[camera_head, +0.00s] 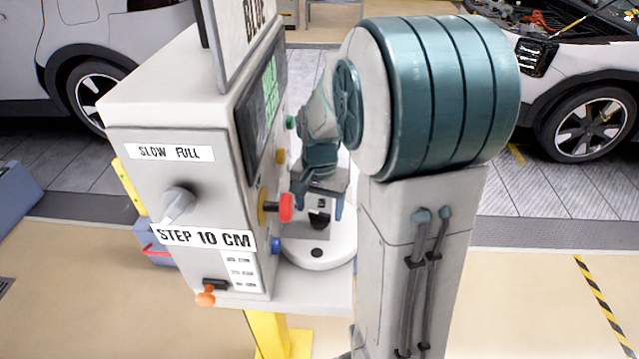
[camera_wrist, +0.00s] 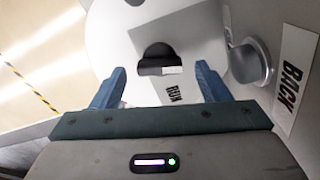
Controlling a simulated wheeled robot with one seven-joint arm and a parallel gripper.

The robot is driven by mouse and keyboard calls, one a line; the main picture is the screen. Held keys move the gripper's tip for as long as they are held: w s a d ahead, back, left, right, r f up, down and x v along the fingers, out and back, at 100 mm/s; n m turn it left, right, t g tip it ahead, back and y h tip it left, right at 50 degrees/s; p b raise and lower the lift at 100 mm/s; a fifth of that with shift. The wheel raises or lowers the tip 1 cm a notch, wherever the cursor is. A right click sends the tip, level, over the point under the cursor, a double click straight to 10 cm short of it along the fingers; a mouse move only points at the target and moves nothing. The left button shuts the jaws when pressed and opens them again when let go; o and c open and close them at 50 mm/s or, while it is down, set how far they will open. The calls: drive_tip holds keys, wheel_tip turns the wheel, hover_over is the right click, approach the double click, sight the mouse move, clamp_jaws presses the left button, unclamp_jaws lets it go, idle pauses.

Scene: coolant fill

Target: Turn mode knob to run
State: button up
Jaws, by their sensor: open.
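The black knob (camera_wrist: 157,55) with the RUN label (camera_wrist: 174,93) beside it sits on a pale panel in the wrist view. A small white patch (camera_wrist: 173,70) shows at the knob's lower right edge; I cannot tell whether it is a pointer. My gripper (camera_wrist: 158,80) is open, with one blue finger on each side of the knob area and nothing between them. The fingers look apart from the knob. In the head view my gripper (camera_head: 318,200) points down over the white round base, with a black part (camera_head: 319,219) below it.
A grey cabinet (camera_head: 170,250) stands left of my gripper, with a red knob (camera_head: 286,207) sticking out close to the fingers. A grey knob (camera_wrist: 250,62) and BACK label (camera_wrist: 291,80) lie right in the wrist view.

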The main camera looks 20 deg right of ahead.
wheel_tip(320, 180, up, 13)
drive_tip(key=shift+f, duration=0.15)
